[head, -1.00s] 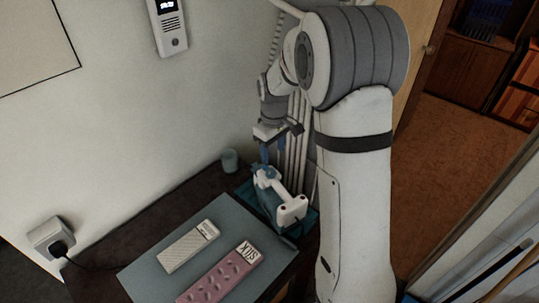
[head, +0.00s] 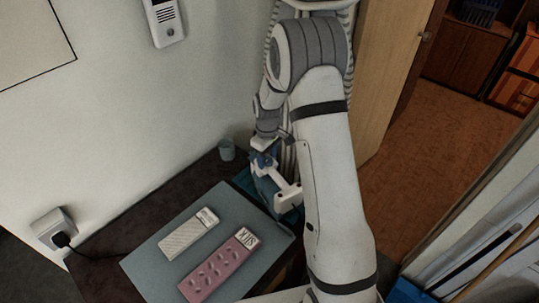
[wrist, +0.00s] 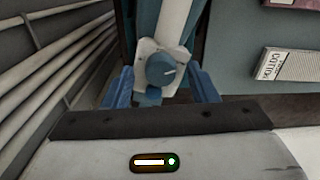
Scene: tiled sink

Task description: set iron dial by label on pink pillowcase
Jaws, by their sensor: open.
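The iron (head: 284,192), white and blue, stands at the back right of the table, partly hidden by my arm. In the wrist view its round blue dial (wrist: 160,69) sits on a pale plate and has a short light mark toward its right side. My gripper (wrist: 162,88) is open, its blue fingers apart to the left and right of the dial, holding nothing; whether they touch the plate is unclear. The folded pink pillowcase (head: 216,273) lies at the front with a white label (head: 247,237) that seems to read SILK. In the wrist view only its edge (wrist: 293,3) shows.
A folded white cloth (head: 187,236) lies beside the pillowcase on the grey-blue board (head: 150,275); its label (wrist: 272,64) starts "COTTO". White pipes (wrist: 60,70) run close left of the gripper in the wrist view.

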